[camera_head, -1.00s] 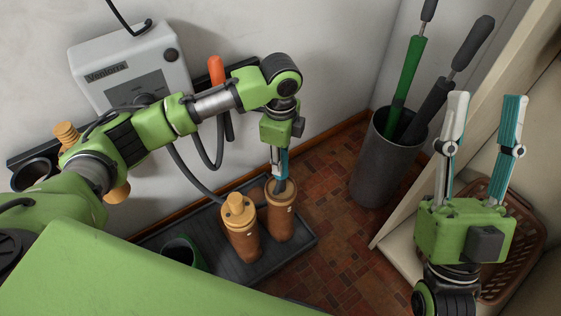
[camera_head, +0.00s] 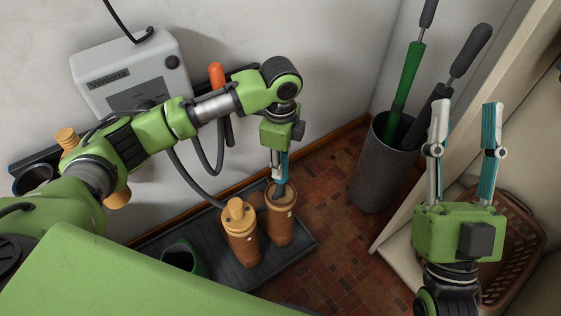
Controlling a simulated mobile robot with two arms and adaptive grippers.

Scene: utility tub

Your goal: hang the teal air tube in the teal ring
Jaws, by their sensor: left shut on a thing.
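My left gripper (camera_head: 280,178) points down at the mouth of the right brown boot (camera_head: 280,222) on the tray. It is shut on a dark thing at the boot's opening; the fingers and boot hide most of it. I cannot tell for certain that it is the teal air tube; the only teal there appears to be on a finger. A dark hose (camera_head: 187,172) runs from the dryer box area down behind the boots. I cannot make out a teal ring; my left arm covers part of the wall rail. My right gripper (camera_head: 466,103) is open and empty at the right, fingers upward.
The left brown boot (camera_head: 240,244) has a wooden insert. A green boot (camera_head: 181,258) stands on the tray (camera_head: 300,247). The dryer box (camera_head: 130,65) and an orange-handled piece (camera_head: 217,76) are on the wall. A grey bin (camera_head: 372,180) holds umbrellas. A basket (camera_head: 520,245) is right.

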